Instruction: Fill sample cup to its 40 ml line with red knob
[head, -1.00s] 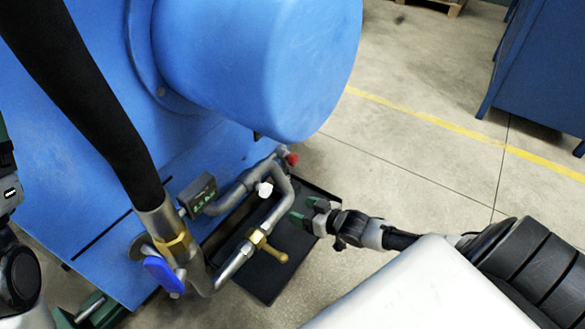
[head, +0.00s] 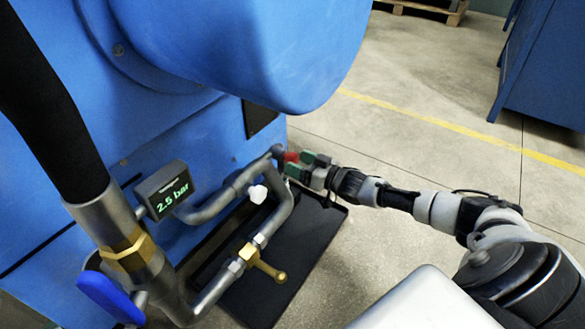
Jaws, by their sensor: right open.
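The red knob (head: 291,157) sits at the far end of the grey pipework, low beside the blue machine. My right gripper (head: 301,165) is open, with its green-padded fingertips right at the red knob. I cannot tell whether the fingers touch it or how far they surround it. I cannot make out the sample cup in this view. My left gripper is not in view.
A display (head: 166,191) reads 2.5 bar. A white knob (head: 258,194), a brass valve (head: 262,262) and a blue lever (head: 108,298) sit along the pipes. A black tray (head: 312,232) lies below on the floor.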

